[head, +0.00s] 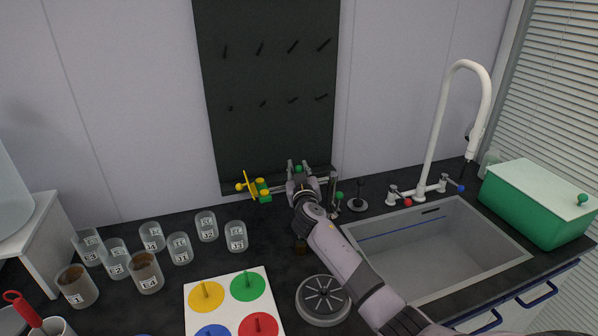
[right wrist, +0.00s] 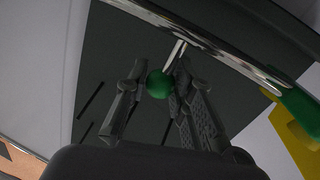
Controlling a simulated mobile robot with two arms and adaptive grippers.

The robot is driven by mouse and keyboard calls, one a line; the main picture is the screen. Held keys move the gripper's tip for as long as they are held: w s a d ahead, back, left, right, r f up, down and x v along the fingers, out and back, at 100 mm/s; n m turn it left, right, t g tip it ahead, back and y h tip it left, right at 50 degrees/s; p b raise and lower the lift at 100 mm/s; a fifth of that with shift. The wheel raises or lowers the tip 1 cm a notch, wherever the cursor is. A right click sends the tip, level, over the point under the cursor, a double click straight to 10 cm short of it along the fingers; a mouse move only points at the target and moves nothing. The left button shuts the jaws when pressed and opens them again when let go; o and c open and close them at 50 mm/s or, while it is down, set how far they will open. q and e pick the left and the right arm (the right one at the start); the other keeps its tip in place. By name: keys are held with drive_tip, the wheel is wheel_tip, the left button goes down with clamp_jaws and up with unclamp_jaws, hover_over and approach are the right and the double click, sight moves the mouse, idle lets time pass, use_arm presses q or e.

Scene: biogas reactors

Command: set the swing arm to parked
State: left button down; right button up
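A chrome horizontal bar (right wrist: 222,50) runs across the right wrist view, with a short rod ending in a green ball knob (right wrist: 158,84); this looks like the swing arm. In the head view the knob (head: 298,169) shows between the fingers of my right gripper (head: 299,167), in front of the dark board. The fingers of my right gripper (right wrist: 157,82) stand on both sides of the knob, very close to it; I cannot tell whether they press on it. A yellow and green fitting (head: 262,189) is at the bar's left end. My left gripper is not in view.
Several labelled beakers (head: 180,248) stand at left, some with brown contents. A white board with coloured discs (head: 265,279) lies in front. A sink (head: 440,245) with a white tap (head: 433,130) and a green box (head: 535,210) are at right. Small stands (head: 357,200) stand right of my gripper.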

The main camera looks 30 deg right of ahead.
drive_tip(key=o, duration=0.4)
drive_tip(key=v, duration=1.2)
idle(0.5)
